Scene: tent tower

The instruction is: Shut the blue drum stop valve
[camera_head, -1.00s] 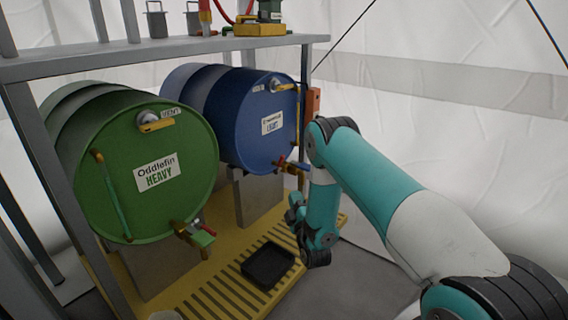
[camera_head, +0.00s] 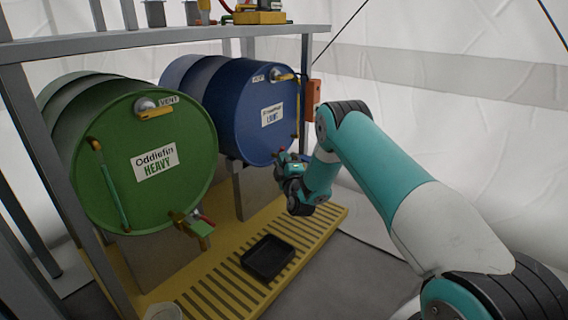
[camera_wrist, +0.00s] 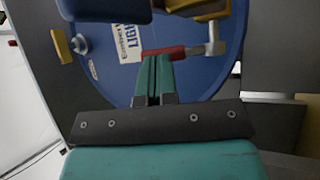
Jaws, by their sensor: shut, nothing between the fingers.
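The blue drum (camera_head: 235,115) with its LIGHT label lies on its side on the right of the rack; it fills much of the wrist view (camera_wrist: 110,75). Its stop valve has a red handle (camera_wrist: 178,51) and a pale metal stem (camera_wrist: 214,40) in the wrist view. In the head view my gripper (camera_head: 281,165) is at the drum's lower front edge and mostly hides the valve. My gripper's fingers (camera_wrist: 153,60) are shut and empty. Their tips are at the red handle in the picture; I cannot tell whether they touch it.
The green HEAVY drum (camera_head: 150,200) with its own tap (camera_head: 193,226) lies to the left. A black tray (camera_head: 268,258) sits on the yellow slatted base (camera_head: 225,290) below. A shelf (camera_head: 170,38) runs above the drums. An orange box (camera_head: 313,97) is on the right post.

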